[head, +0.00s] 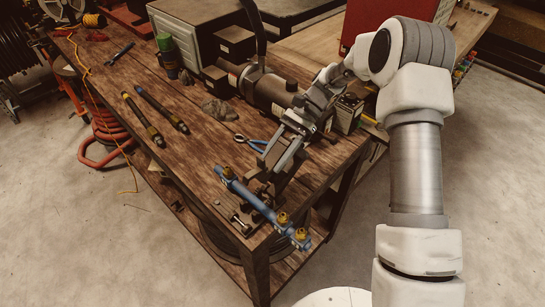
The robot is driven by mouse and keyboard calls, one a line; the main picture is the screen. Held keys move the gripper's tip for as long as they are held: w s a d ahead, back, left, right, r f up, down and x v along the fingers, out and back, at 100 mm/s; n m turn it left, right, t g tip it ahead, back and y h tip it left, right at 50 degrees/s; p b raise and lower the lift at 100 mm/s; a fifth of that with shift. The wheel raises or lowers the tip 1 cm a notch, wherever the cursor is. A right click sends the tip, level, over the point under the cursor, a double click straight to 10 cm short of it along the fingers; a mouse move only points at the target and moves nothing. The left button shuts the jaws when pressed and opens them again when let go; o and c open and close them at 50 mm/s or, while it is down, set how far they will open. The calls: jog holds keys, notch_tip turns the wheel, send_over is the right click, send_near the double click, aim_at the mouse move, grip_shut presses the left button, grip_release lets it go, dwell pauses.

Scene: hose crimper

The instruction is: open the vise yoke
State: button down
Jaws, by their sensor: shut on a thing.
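The vise (241,224) is a small dark metal fixture at the near corner of the wooden workbench. Its dark yoke (266,190) stands up beside a blue manifold bar with brass fittings (250,196), which lies slantwise along the bench corner. My gripper (279,172) reaches down from the upper right to the top of the yoke and is shut on it. The fingers and wrist hide much of the yoke and the exact contact. I cannot tell how far the yoke is tilted.
Blue-handled pliers (250,143) lie just left of my gripper. A dark cylindrical motor (268,92) and boxes (236,42) stand behind it. Two dark hoses (160,108) lie on the left of the workbench (205,145). The bench between the hoses and vise is mostly clear.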

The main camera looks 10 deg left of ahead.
jog(key=shift+w, duration=0.1)
jog(key=shift+c, duration=2)
grip_release()
jog(key=v, duration=1.5)
jog(key=shift+d+r, duration=0.1)
jog(key=shift+r, duration=0.3)
jog(key=shift+p+v, duration=0.9)
jog(key=shift+p, duration=0.15)
jog(key=shift+w+d+f, duration=0.1)
jog(key=shift+w+f, duration=0.05)
jog(key=shift+f, duration=0.05)
